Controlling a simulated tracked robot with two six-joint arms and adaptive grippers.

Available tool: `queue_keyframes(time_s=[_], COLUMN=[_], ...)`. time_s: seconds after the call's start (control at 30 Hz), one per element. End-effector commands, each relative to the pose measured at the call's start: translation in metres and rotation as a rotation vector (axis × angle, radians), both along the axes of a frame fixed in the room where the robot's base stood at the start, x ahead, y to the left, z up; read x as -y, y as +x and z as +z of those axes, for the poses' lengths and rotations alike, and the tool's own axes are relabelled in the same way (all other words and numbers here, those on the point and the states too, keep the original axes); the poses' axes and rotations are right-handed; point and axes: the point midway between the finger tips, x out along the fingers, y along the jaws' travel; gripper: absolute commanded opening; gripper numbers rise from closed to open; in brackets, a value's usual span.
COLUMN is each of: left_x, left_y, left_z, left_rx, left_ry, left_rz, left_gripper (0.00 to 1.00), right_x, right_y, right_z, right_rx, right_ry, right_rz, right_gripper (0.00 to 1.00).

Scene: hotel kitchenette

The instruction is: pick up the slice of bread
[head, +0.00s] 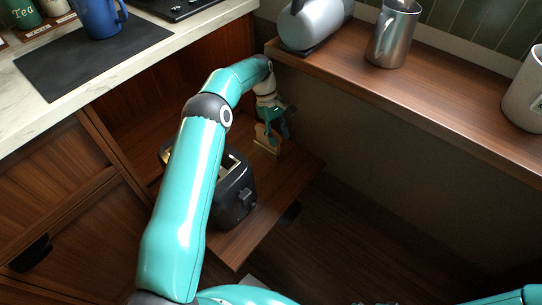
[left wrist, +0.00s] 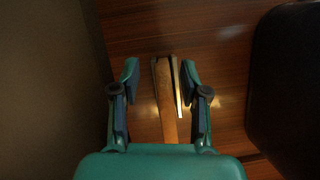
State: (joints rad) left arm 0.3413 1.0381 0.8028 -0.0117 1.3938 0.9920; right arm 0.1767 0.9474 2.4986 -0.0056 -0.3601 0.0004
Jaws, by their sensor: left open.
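The slice of bread (head: 267,141) stands upright on the brown wooden surface, beyond the black toaster. In the left wrist view, the slice (left wrist: 165,105) shows edge-on as a narrow brown strip with pale edges. My left gripper (head: 272,126) reaches down over it from above. In the left wrist view, the open fingers of my left gripper (left wrist: 160,78) lie on either side of the slice, with a gap on each side. The fingers partly hide the slice in the head view.
The black toaster (head: 236,196) stands close by, partly behind my left arm; a dark rounded body (left wrist: 292,85) fills the right of the wrist view. A ledge with a kettle (head: 316,22), a metal mug (head: 393,38) and a pale pot (head: 524,92) runs above right.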

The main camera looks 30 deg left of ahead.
Motion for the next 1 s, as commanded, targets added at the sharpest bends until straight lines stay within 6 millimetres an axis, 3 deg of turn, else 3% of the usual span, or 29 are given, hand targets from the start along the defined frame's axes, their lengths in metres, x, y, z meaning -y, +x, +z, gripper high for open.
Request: queue_keyframes(time_s=[0.03,0.1,0.3,0.67,1.0], left_x=[-0.018,-0.033,-0.056,-0.049,-0.031], left_y=[0.002,0.002,-0.002,-0.003,-0.003], left_z=[0.0,0.008,0.02,0.001,-0.037], left_rx=[-0.004,-0.017,-0.045,-0.047,-0.046], left_ry=[0.002,0.0,-0.004,-0.005,-0.005], left_rz=[0.043,0.089,0.164,0.174,0.174], left_gripper=[0.45,0.45,0.45,0.45,0.45], right_x=[0.0,0.0,0.0,0.0,0.0], right_y=[0.0,0.0,0.0,0.0,0.0], right_z=[-0.009,-0.014,-0.023,-0.039,-0.062], right_rx=[0.0,0.001,0.001,0.001,0.0], right_ry=[0.0,0.0,0.0,0.0,0.0], right_rz=[0.0,0.0,0.0,0.0,0.0], right_gripper=[0.44,0.44,0.44,0.44,0.44])
